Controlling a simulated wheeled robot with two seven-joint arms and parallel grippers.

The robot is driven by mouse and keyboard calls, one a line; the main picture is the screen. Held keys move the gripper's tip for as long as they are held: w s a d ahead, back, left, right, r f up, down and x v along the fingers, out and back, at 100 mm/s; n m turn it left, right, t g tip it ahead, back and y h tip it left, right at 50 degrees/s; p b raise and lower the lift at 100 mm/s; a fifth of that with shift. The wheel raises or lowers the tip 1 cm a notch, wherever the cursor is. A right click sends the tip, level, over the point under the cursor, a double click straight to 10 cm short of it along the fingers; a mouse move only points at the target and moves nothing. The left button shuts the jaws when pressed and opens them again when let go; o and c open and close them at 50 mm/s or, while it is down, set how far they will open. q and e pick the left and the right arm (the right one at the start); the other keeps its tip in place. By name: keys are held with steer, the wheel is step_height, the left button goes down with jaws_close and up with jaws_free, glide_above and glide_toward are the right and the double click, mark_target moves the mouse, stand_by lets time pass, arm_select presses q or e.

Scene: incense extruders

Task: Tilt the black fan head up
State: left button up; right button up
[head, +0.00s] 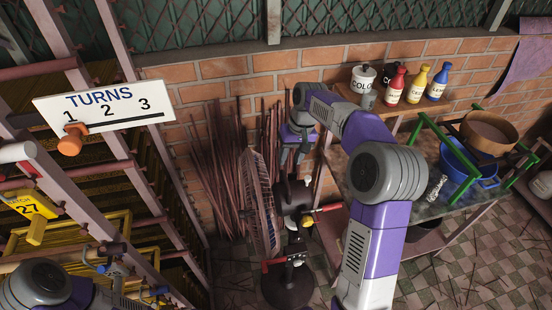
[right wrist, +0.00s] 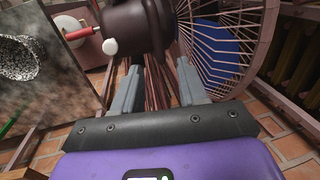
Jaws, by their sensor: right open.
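The black fan stands on the floor in the middle of the head view. Its wire cage (head: 259,205) faces left, and its dark motor housing (head: 293,197) is behind the cage on a pole above a round base (head: 288,287). My right gripper (head: 292,160) points down just above the housing. In the right wrist view, its open fingers (right wrist: 158,84) are spread below the housing (right wrist: 140,26), with nothing held between them. The cage (right wrist: 228,40) is close to the right finger. Contact cannot be told. My left arm is at the bottom left; its jaws cannot be made out.
A sign (head: 105,106) and a rack stand at left. Bundled incense sticks (head: 205,165) lean on the brick wall behind the fan. At right, a table carries a blue pot (head: 462,166) and green frame. Several bottles stand on a shelf (head: 420,112).

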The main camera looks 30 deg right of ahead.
mark_target(286, 178)
steer(key=shift+s+a+f, duration=0.15)
steer(key=shift+a+f, duration=0.1)
steer(key=shift+f, duration=0.9)
steer(key=shift+s+a+f, duration=0.1)
steer(key=shift+a+f, duration=0.1)
steer(key=shift+f, duration=0.9)
steer(key=shift+s+a+f, duration=0.15)
steer(key=shift+a+f, duration=0.1)
steer(key=shift+f, duration=0.9)
jaws_close()
